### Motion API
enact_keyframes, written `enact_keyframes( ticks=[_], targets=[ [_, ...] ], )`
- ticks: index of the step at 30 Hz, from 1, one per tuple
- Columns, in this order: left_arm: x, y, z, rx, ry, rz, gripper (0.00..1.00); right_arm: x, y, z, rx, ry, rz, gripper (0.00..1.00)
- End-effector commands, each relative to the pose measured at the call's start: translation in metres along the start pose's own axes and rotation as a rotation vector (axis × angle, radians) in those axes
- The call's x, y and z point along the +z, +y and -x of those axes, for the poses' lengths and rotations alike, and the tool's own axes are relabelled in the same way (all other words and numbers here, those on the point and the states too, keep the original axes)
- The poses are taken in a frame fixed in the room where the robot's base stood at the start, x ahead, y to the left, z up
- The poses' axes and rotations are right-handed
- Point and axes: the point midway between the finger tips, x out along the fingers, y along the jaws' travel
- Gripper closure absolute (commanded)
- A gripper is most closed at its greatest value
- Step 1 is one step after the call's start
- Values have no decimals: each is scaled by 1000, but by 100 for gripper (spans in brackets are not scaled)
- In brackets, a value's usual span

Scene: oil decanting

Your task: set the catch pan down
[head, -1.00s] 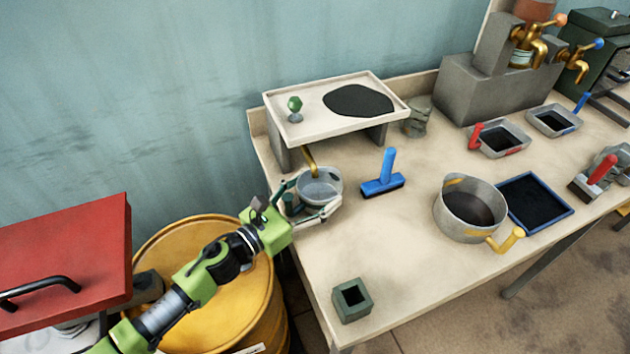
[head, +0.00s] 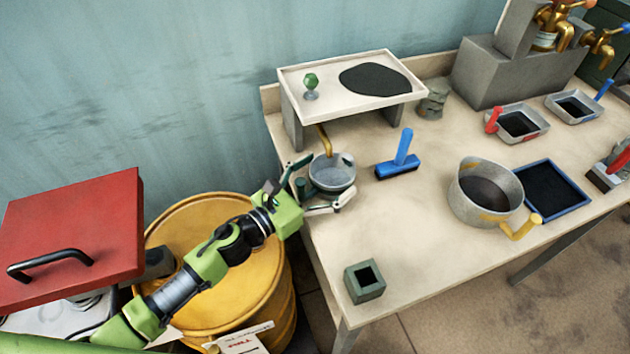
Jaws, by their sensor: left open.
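The catch pan, a small round grey pan (head: 334,177) with a yellow handle (head: 323,138), is at the left end of the workbench, in front of the low shelf. It looks upright and appears to rest on the bench top. My left gripper (head: 328,182) is open, with one finger on the far left side of the pan and the other along its near side. I cannot tell whether the fingers touch it. My right gripper is out of view.
The raised shelf (head: 300,88) stands close behind the pan. A blue scraper (head: 398,165) is to its right, a large grey pot (head: 466,200) farther right, a green hollow block (head: 365,282) nearer. A yellow drum (head: 190,225) stands left of the bench. Bench between them is clear.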

Motion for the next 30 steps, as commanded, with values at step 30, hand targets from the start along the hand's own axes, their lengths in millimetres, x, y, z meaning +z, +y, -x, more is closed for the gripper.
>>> enact_keyframes(
  ticks=[30],
  targets=[
    [2,0,120,-1,-1,0,15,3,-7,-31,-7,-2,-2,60]
  ],
)
